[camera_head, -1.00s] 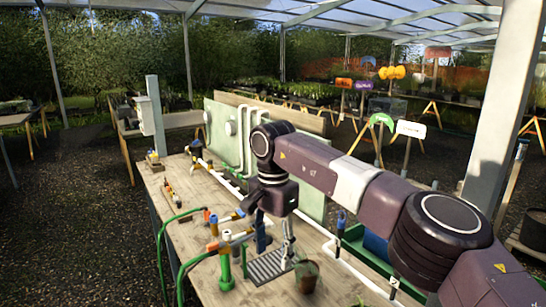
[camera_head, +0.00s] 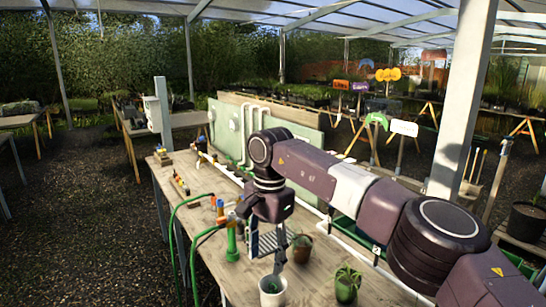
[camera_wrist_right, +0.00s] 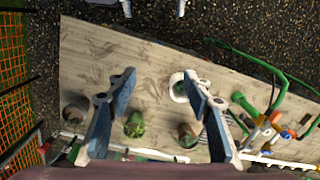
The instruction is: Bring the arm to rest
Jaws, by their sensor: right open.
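My right arm reaches in from the right in the head view and bends down to the right gripper (camera_head: 275,280), which points down at the front of the wooden bench (camera_head: 225,262). A white pot (camera_head: 271,297) stands at the fingertips in the head view. In the wrist view the white pot (camera_wrist_right: 177,88) is partly hidden behind the right-hand finger. I cannot tell whether they touch.
A brown pot with a seedling (camera_head: 301,249) and a potted green plant (camera_head: 346,287) stand near the gripper. Green hoses and pipe fittings (camera_head: 231,240) lie left of it. A grey post (camera_head: 463,100) rises behind the arm. The wrist view shows bare bench (camera_wrist_right: 120,55).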

